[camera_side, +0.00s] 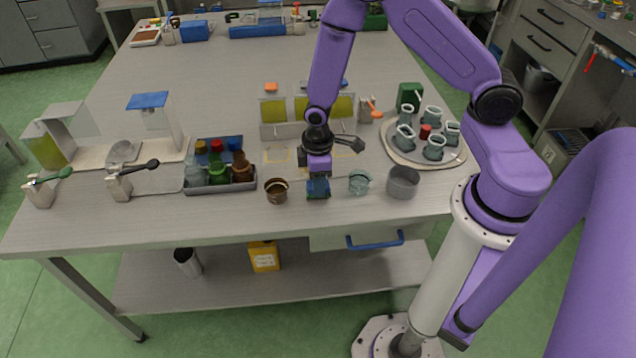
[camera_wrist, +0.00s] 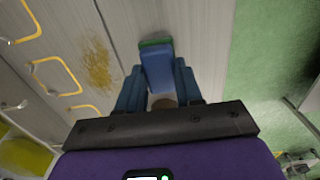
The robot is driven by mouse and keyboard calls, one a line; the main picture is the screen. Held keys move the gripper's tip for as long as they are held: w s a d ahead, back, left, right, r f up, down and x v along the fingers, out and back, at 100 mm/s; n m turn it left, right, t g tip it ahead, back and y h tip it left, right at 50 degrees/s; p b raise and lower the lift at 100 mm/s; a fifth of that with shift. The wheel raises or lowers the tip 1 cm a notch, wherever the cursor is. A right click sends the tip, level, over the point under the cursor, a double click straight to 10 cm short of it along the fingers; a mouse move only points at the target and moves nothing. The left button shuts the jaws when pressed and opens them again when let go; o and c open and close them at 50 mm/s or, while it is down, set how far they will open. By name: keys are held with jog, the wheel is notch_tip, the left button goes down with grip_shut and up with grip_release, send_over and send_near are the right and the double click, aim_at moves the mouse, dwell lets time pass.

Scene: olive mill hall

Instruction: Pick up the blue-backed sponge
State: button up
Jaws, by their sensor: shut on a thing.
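The blue-backed sponge (camera_wrist: 157,68) is between the two fingers of my gripper (camera_wrist: 157,88) in the wrist view. Its blue face shows, with a green strip along its far end. The blue fingers are shut on its two sides. In the side view my gripper (camera_side: 318,186) points down near the front edge of the table, between a brown cup and a glass cup. There the sponge is small and mostly hidden by the fingers. I cannot tell whether it touches the tabletop.
A brown cup (camera_side: 276,190) stands close on the left. A glass cup (camera_side: 359,182) and a grey metal cup (camera_side: 403,182) stand on the right. A grey crate of bottles (camera_side: 220,187) is further left. A round tray (camera_side: 391,152) holds several cups. The table's middle back is clear.

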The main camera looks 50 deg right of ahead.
jog(key=s+d+r, duration=0.1)
jog(key=s+r, duration=1)
jog(key=s, duration=0.3)
jog(key=shift+d+r, duration=0.25)
jog(key=shift+r, duration=0.15)
jog(key=o, duration=0.4)
jog(key=c, duration=0.3)
jog(key=shift+w, duration=0.2)
